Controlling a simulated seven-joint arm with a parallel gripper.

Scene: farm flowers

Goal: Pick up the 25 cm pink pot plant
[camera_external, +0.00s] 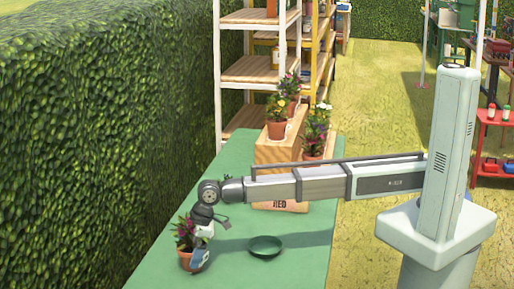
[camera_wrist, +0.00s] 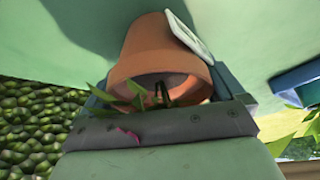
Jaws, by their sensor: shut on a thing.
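A terracotta pot (camera_external: 184,261) with green leaves and pink flowers stands upright near the left edge of the green table, beside the hedge. My gripper (camera_external: 200,252) is at its right side, shut on the pot. In the wrist view the pot (camera_wrist: 150,48) fills the space between the jaws (camera_wrist: 162,92), with leaves (camera_wrist: 138,96) and a pink petal near the gripper body. A white tag (camera_wrist: 188,36) is on the pot's side. Whether the pot touches the table is unclear.
An empty green saucer (camera_external: 265,247) lies right of the pot on the table (camera_external: 222,172). Behind my arm are a wooden block (camera_external: 277,151) bearing potted plants and a sign reading RED (camera_external: 280,207). The hedge (camera_external: 100,140) borders the left; shelves (camera_external: 250,68) stand behind.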

